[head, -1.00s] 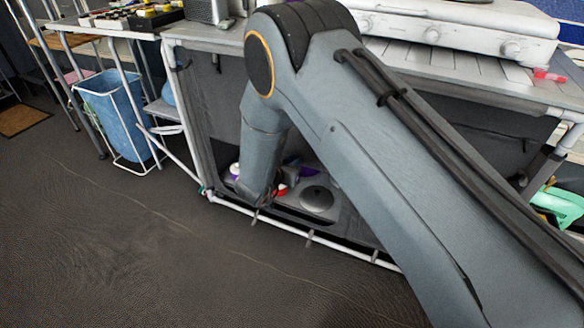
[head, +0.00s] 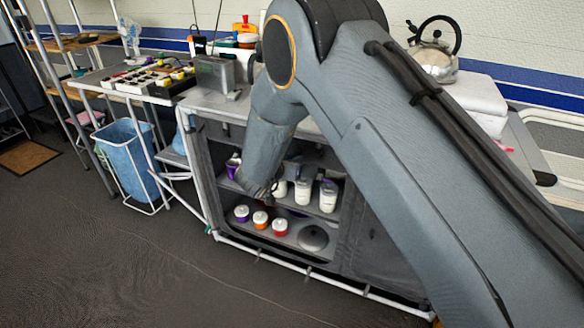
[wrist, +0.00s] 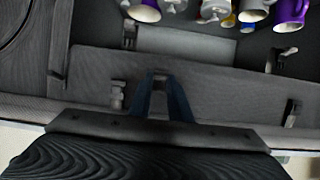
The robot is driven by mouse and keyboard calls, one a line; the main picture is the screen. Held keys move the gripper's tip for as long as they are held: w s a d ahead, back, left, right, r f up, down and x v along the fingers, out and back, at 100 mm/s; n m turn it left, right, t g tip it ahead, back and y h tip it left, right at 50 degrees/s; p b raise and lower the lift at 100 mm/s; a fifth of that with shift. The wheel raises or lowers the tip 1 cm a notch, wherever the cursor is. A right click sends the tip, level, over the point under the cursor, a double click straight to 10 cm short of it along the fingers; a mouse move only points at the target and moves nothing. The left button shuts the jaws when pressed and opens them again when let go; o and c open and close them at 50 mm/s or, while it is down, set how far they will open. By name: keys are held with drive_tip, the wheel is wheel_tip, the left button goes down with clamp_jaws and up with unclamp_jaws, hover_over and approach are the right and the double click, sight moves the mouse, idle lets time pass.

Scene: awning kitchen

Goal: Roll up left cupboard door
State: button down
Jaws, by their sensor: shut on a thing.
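The left cupboard (head: 335,240) stands open in the head view, its two shelves exposed. The lower part of my arm crosses its left side. In the wrist view, the blue fingers of my gripper (wrist: 160,78) are close together and shut on the dark grey fabric of the left cupboard door (wrist: 220,92). Small dark clips (wrist: 117,95) show near the fabric. The exact gripped spot is too small to make out. In the head view my arm hides the gripper and part of the opening.
White jars (head: 328,195) stand on the upper shelf; lidded pots (head: 260,218) and a round grey lid (head: 313,238) are on the lower one. A white frame bar (head: 310,272) runs along the bottom. A blue bin (head: 127,150) stands left. The floor in front is clear.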

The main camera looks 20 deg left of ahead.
drive_tip(key=shift+r+p, duration=1.05)
drive_tip(key=shift+r, duration=1.05)
drive_tip(key=c, duration=1.7)
unclamp_jaws()
drive_tip(key=shift+r, duration=0.2)
drive_tip(key=shift+o, duration=0.3)
drive_tip(key=shift+f, duration=0.15)
drive_tip(key=shift+s, duration=0.1)
drive_tip(key=v, duration=0.7)
drive_tip(key=shift+s, duration=0.3)
